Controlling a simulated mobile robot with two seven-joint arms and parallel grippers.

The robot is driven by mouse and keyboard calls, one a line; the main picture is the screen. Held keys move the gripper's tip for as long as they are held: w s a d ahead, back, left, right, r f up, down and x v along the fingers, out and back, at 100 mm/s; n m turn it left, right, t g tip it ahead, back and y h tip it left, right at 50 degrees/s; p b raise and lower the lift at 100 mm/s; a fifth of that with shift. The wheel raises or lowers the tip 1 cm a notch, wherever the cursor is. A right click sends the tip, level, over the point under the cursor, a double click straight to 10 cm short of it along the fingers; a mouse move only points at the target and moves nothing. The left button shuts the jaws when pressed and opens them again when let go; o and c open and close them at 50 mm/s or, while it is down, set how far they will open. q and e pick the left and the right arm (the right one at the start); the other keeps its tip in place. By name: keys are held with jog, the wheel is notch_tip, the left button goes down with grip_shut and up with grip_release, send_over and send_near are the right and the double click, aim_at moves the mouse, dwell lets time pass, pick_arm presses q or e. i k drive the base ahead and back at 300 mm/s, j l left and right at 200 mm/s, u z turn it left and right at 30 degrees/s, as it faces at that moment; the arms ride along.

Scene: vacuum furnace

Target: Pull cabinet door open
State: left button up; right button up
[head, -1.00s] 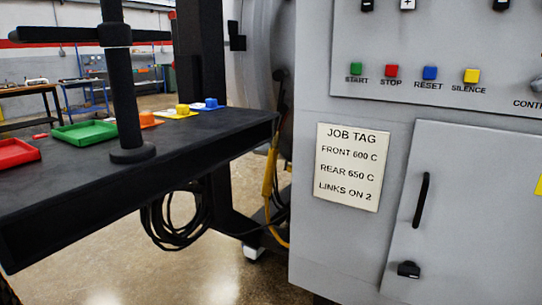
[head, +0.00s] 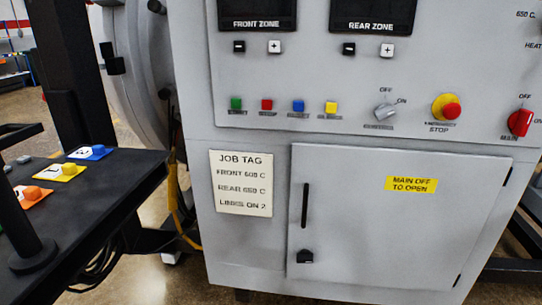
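The grey cabinet door (head: 400,222) is on the lower front of the control cabinet (head: 240,243) and looks shut. Its black vertical handle (head: 305,205) is near the door's left edge. A small black latch or knob (head: 304,257) sits below the handle. A yellow label (head: 411,184) on the door reads "MAIN OFF TO OPEN". The red main switch (head: 520,122) is at the upper right, between OFF and ON marks; its exact setting is hard to tell. Neither of my grippers is in view.
Above the door are coloured buttons, a control knob (head: 385,112) and an emergency stop (head: 447,108). A job tag (head: 241,183) is left of the door. A black table (head: 100,185) with coloured pieces stands at the left, with a yellow hose (head: 180,205) behind. A dark frame is at the right.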

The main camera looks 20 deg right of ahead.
aim_at(402, 218)
jog(key=z, duration=1.45)
